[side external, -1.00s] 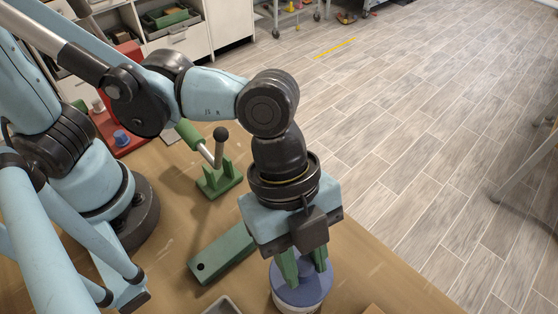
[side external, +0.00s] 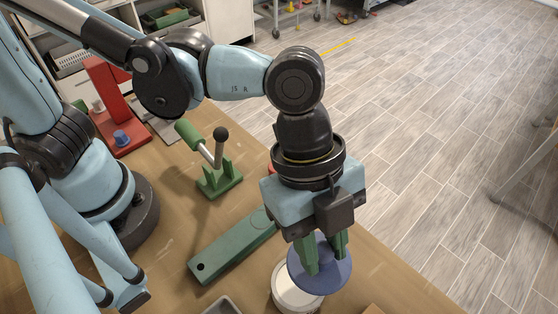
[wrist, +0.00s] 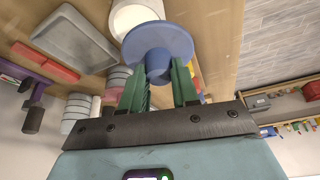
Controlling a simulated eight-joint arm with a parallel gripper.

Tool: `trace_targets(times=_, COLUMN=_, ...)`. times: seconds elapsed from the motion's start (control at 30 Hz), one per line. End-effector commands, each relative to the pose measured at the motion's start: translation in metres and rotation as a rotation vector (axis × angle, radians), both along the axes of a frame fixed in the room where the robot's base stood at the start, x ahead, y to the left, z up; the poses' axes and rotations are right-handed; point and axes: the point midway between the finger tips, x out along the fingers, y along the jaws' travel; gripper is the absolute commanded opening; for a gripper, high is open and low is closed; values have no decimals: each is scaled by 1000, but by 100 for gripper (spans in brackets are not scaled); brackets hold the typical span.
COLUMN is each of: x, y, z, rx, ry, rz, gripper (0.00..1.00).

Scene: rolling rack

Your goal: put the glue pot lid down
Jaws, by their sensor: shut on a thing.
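The glue pot lid (side external: 333,277) is a blue disc with a knob underneath my fingers. My gripper (side external: 326,262) has its green fingers shut on the knob and holds the lid tilted slightly, up and to the right of the pot. The glue pot (side external: 290,294) is a white round pot on the table, with its top partly uncovered on the left. In the wrist view the lid (wrist: 160,42) is at the fingertips of my gripper (wrist: 160,72), and the white pot (wrist: 135,14) shows beyond it, partly hidden by the lid.
A long green block (side external: 228,250) lies left of the pot. A green stand with a black-knobbed lever (side external: 217,180) stands behind it. A grey tray (wrist: 75,37) shows in the wrist view. The table's right edge is close to the lid, with floor beyond.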

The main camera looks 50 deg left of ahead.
Motion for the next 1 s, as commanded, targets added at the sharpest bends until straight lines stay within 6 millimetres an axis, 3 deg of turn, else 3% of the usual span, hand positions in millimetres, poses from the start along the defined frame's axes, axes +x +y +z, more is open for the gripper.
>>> trace_targets(times=0.3, x=62, y=12, z=-37, rx=0, ry=1, rz=5, gripper=0)
trace_targets(times=0.5, x=86, y=17, z=-52, rx=0, ry=0, rz=2, gripper=0)
trace_targets(times=0.67, x=92, y=18, z=-58, rx=0, ry=1, rz=-1, gripper=0)
trace_targets(times=1.0, x=92, y=18, z=-94, rx=0, ry=0, rz=0, gripper=0)
